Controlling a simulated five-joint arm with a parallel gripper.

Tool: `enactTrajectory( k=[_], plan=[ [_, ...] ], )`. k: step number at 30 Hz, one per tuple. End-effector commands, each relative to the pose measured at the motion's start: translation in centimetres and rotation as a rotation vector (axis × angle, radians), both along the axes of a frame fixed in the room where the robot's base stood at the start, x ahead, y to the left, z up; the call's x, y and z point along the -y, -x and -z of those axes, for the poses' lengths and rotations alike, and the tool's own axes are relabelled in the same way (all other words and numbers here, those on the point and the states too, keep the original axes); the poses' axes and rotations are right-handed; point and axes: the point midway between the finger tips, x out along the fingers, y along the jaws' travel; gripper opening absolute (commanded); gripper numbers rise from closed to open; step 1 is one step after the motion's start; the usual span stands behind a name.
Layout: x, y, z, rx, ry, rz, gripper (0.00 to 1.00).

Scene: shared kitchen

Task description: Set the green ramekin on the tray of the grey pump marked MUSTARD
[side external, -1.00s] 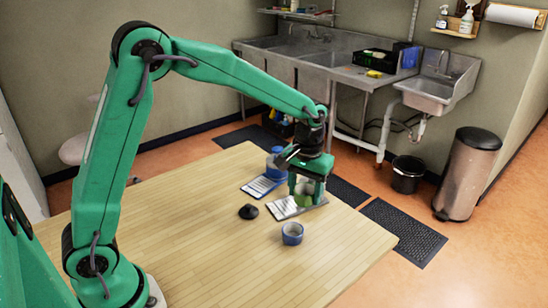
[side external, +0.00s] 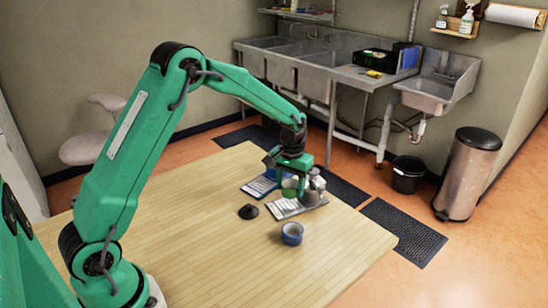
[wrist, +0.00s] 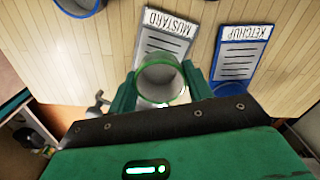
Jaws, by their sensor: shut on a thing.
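My gripper (side external: 292,186) is shut on the green ramekin (wrist: 160,82), which sits upright between the two green fingers in the wrist view. In the side view the ramekin (side external: 290,187) appears over the back edge of the grey tray (side external: 286,209). I cannot tell whether it touches the tray. The grey pump (side external: 314,191) stands at the tray's right end, just right of my gripper. In the wrist view the MUSTARD label (wrist: 167,22) reads upside down on the tray, and the ramekin covers the tray's near part.
The blue KETCHUP tray (wrist: 240,52) lies beside the grey one; its blue pump is mostly hidden behind my gripper in the side view. A blue ramekin (side external: 292,234) stands in front of the grey tray. A small black object (side external: 248,211) lies left. The front table is clear.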

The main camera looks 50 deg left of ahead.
Motion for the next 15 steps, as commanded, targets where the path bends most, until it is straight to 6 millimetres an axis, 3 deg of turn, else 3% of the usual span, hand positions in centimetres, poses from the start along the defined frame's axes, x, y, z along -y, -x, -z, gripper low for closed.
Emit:
enactTrajectory(
  k=[8,15],
  plan=[
    [-0.1,0.0,0.5,-0.001,0.0,0.0,0.27],
    [-0.1,0.0,3.1,-0.001,0.0,0.0,0.27]
  ],
)
